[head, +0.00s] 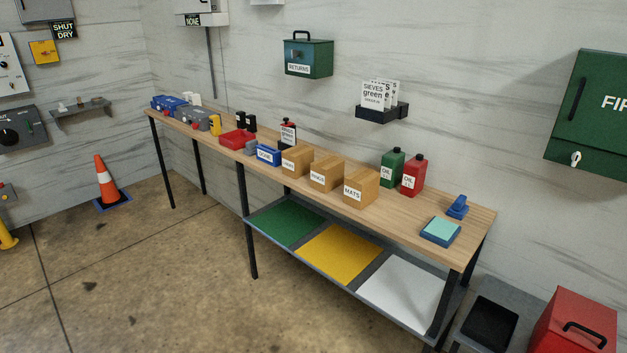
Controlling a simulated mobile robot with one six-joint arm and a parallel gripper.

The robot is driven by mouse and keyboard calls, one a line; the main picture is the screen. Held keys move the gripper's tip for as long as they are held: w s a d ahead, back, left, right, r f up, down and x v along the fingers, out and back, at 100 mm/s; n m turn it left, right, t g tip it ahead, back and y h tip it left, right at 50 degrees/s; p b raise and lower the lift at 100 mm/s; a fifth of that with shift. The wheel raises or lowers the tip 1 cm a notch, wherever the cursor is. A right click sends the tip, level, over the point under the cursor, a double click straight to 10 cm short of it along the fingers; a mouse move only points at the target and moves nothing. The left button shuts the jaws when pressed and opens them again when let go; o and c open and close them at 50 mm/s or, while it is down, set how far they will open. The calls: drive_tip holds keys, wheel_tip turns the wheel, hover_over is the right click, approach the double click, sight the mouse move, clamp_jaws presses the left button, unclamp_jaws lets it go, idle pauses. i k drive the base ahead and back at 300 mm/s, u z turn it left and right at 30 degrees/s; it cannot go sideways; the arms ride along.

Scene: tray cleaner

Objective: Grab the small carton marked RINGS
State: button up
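Three small brown cartons stand in a row on the wooden workbench (410,217). The middle carton (327,172) has a white label that seems to read RINGS, though the print is small and blurred. The left carton (296,160) has a label too small to read for certain. The right carton (361,188) is marked MATS. The cartons stand close together, and their lower parts rest on the bench top. My gripper is not in view.
Green (393,167) and red (414,176) oil cans stand behind the MATS carton. A blue bin (268,155) and red tray (238,140) are left of the cartons. A teal-topped pad (440,231) lies at the right end. The floor (165,275) in front is clear.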

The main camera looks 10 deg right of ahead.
sight(327, 172)
drive_tip(key=u, duration=0.05)
drive_tip(key=k, duration=0.45)
drive_tip(key=z, duration=0.6)
drive_tip(key=i, duration=0.95)
drive_tip(key=u, duration=0.25)
